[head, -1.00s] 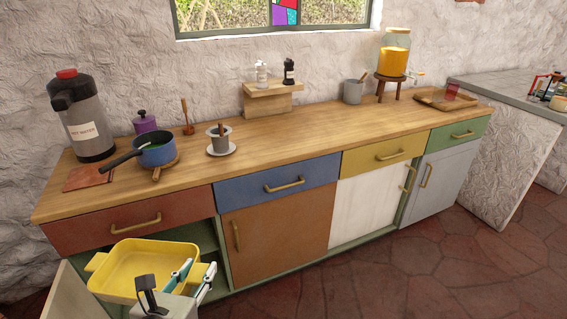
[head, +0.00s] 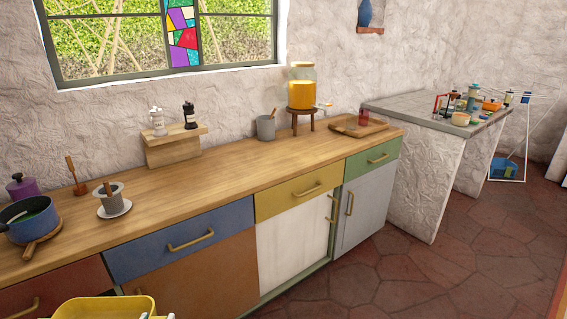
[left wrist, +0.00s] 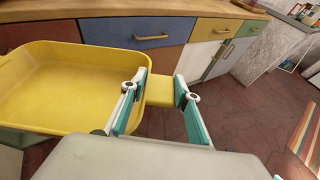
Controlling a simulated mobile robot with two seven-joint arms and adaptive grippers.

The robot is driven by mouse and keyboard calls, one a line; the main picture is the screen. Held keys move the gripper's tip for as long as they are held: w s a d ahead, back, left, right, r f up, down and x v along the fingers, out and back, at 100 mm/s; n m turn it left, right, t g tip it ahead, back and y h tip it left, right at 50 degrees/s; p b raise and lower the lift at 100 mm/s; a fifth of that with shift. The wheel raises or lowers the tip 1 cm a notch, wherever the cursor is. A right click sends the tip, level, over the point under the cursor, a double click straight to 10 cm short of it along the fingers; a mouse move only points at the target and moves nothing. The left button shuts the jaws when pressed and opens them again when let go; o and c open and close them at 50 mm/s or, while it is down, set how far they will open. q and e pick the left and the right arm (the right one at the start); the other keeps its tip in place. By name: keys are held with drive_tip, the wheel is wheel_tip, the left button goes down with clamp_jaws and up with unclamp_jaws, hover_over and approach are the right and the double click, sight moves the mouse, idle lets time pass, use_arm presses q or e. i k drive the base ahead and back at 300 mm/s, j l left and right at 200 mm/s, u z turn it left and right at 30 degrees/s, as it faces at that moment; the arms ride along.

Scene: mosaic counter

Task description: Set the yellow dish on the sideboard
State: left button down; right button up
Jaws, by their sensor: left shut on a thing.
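The yellow dish (head: 105,306) is a deep rectangular pan, partly cut off at the bottom left of the head view. It fills the left of the left wrist view (left wrist: 50,85) and looks empty. My left gripper (left wrist: 160,97) is shut on the dish's handle at its right end, holding the dish in the air in front of the drawers. Only the gripper's tips show in the head view. The sideboard (head: 222,178) has a wooden top and coloured drawers and doors. My right gripper is in neither view.
On the sideboard stand a blue pot (head: 28,220), a grey cup on a saucer (head: 110,200), a wooden riser (head: 175,147), a grey mug (head: 266,127), a juice dispenser (head: 302,90) and a board (head: 362,127). The middle front of the top is clear. A grey counter (head: 425,112) stands right.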

sight(268, 162)
drive_tip(key=i+l+z, duration=0.25)
drive_tip(key=i+l, duration=0.5)
drive_tip(key=l, duration=0.3)
drive_tip(key=i+l+z, duration=0.2)
drive_tip(key=i+l, duration=0.65)
